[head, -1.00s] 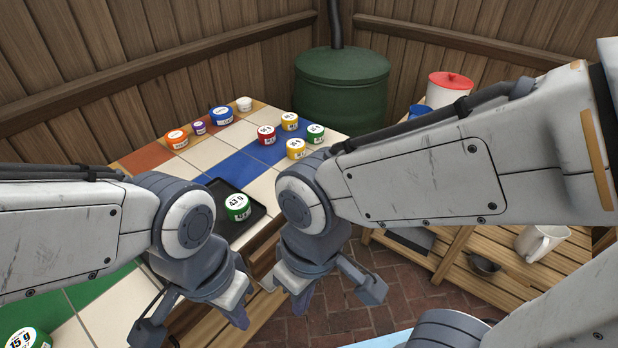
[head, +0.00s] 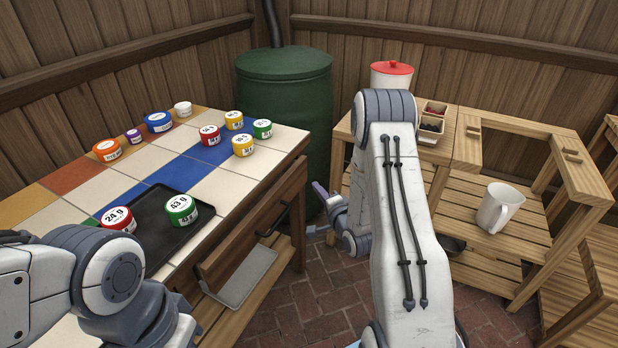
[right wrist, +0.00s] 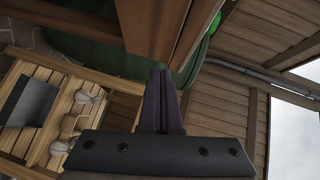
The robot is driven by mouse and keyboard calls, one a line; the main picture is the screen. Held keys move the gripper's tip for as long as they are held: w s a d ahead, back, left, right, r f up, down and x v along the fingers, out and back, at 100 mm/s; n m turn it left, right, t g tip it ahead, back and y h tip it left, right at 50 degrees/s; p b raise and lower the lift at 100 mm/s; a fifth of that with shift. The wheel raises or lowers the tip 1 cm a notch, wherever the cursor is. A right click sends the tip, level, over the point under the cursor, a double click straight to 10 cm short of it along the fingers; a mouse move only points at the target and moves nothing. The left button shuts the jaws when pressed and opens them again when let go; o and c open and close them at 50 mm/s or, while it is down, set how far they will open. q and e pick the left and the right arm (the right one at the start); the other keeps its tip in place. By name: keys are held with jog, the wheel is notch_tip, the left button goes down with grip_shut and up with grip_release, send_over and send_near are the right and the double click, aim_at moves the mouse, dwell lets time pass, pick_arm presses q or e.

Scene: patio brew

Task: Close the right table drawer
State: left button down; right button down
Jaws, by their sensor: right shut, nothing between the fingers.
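The tiled table (head: 215,180) is at the left of the head view. In its front side is the right drawer (head: 235,245), with a brown wooden front and a dark handle (head: 273,219). Its front seems to stand out a little from the table; I cannot tell how far. My right gripper (head: 320,192) is just right of the table's right end, apart from the drawer in the head view. In the right wrist view its dark fingers (right wrist: 162,95) are together and empty, with a brown wooden panel (right wrist: 150,30) close ahead. My left gripper is out of frame; only its arm shows.
A black tray (head: 150,238) and several jars, including a green one (head: 181,210), stand on the table. A grey tray (head: 246,277) lies below the drawer. A green barrel (head: 285,110) is behind. A wooden bench with a white jug (head: 494,207) is at right. Brick floor lies between.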

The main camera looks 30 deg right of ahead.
jog(key=s+d+f+m+t+h, duration=0.1)
jog(key=s+d+m, duration=0.1)
jog(key=d, duration=0.1)
jog(key=b, duration=0.1)
send_near(305, 163)
jog(key=w+d, duration=0.2)
jog(key=d, duration=0.1)
jog(key=shift+m, duration=0.4)
jog(key=w, duration=0.1)
jog(key=w+a, duration=0.2)
jog(key=w, duration=0.1)
jog(key=shift+f, duration=0.25)
jog(key=shift+w+a+b, duration=0.1)
jog(key=shift+b, duration=0.2)
